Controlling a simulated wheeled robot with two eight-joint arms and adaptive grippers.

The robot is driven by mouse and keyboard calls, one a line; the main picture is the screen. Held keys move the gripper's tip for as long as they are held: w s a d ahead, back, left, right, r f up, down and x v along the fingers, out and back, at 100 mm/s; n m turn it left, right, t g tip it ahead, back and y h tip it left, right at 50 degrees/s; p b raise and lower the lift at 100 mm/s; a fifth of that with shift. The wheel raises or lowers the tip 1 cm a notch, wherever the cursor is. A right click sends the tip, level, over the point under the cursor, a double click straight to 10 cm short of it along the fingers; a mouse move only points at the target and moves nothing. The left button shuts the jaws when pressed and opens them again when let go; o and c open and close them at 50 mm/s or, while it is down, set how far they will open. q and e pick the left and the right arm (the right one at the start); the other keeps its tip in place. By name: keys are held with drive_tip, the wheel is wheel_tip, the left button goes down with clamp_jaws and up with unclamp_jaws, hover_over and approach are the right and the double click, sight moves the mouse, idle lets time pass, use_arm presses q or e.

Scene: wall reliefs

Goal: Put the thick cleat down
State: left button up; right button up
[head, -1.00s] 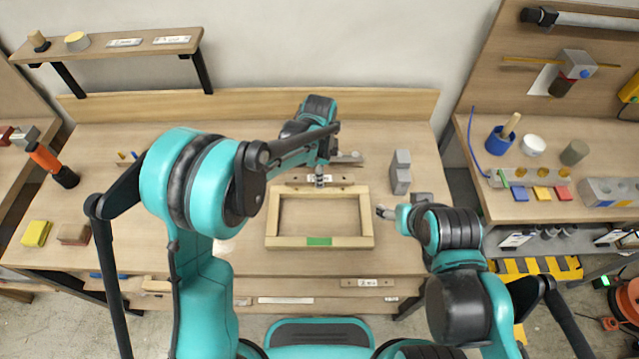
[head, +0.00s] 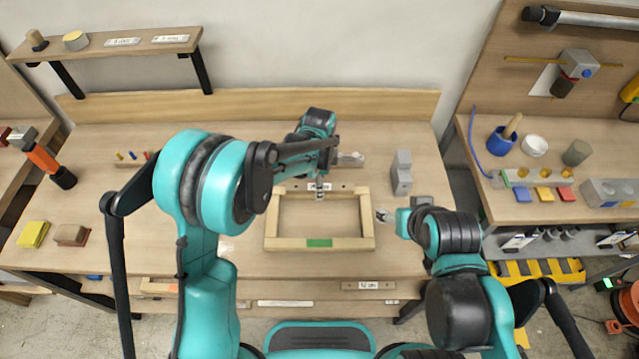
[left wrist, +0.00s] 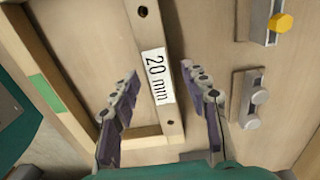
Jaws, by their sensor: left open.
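The thick cleat (head: 345,187) is a pale wooden strip with holes and a white label. It lies along the far side of the wooden frame (head: 270,228), which has a green mark on its near rail. I cannot tell whether the cleat rests on the far rail or against it. In the left wrist view the cleat (left wrist: 154,35) reads "20 mm". My left gripper (head: 320,193) is over the cleat's middle; in the wrist view its fingers (left wrist: 160,75) stand apart on either side. My right gripper (head: 383,215) is right of the frame; its jaw opening is unclear.
A grey stepped block (head: 401,173) stands right of the frame. A small metal fitting piece (head: 350,159) lies behind the cleat, partly hidden by my arm. A yellow sponge (head: 33,234) and a brown block (head: 71,235) are at far left. The table in front of the frame is clear.

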use_arm(q)
drive_tip(key=shift+r, duration=0.55)
wheel_tip(320, 180, up, 11)
drive_tip(key=p, duration=0.3)
drive_tip(key=shift+r, duration=0.2)
drive_tip(key=s+a+r+n+t, duration=0.5)
drive_tip(key=s+a+r+n, duration=0.4)
drive_tip(key=s+a+n, duration=0.3)
drive_tip(key=s+a+f+n+t, duration=0.2)
drive_tip(key=s+a+n, duration=0.3)
drive_tip(key=s+n, duration=0.1)
drive_tip(key=shift+s+a, duration=0.35)
drive_tip(key=shift+a, duration=0.05)
drive_tip(key=shift+f, duration=0.1)
